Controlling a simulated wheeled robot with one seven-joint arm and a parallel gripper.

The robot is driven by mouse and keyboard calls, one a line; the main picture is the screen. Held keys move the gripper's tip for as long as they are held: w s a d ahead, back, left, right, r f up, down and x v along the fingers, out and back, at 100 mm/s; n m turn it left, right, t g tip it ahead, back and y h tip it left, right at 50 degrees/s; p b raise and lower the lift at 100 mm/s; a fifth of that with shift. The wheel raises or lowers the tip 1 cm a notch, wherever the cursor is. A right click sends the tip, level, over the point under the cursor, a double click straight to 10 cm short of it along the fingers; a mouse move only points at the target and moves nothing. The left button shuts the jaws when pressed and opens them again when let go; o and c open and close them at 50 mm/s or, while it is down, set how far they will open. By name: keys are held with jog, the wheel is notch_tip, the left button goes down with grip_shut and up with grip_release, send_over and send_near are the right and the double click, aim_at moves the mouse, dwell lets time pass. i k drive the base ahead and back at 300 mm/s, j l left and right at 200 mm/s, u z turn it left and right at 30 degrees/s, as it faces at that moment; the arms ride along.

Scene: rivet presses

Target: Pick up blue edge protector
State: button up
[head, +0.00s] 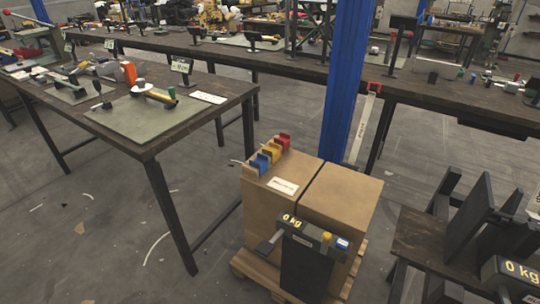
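The blue edge protector (260,163) sits on the top left edge of a cardboard box, at the near end of a short row. A yellow edge protector (271,152) is right behind it, and a red edge protector (283,141) is behind the yellow one. I cannot tell whether they touch each other. The blue piece shows clearly, with nothing in front of it. My gripper is not in view.
Two cardboard boxes (340,205) stand on a wooden pallet (245,267). A workbench (150,140) is at left, a blue post (346,80) behind. Open floor lies between bench and pallet.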

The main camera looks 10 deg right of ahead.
aim_at(262, 163)
jog(key=i+j+z, duration=0.1)
jog(key=i+j, duration=0.15)
jog(key=i+j+z, duration=0.25)
jog(key=i+j, duration=0.15)
jog(key=j, duration=0.25)
jog(key=i+j+z, duration=0.2)
jog(key=i+j, duration=0.15)
jog(key=j, duration=0.3)
jog(key=i+j+z, duration=0.15)
jog(key=j, duration=0.2)
jog(key=i+j+z, duration=0.1)
jog(key=j, duration=0.3)
jog(key=i+j+z, duration=0.1)
jog(key=j, duration=0.25)
jog(key=i, duration=0.1)
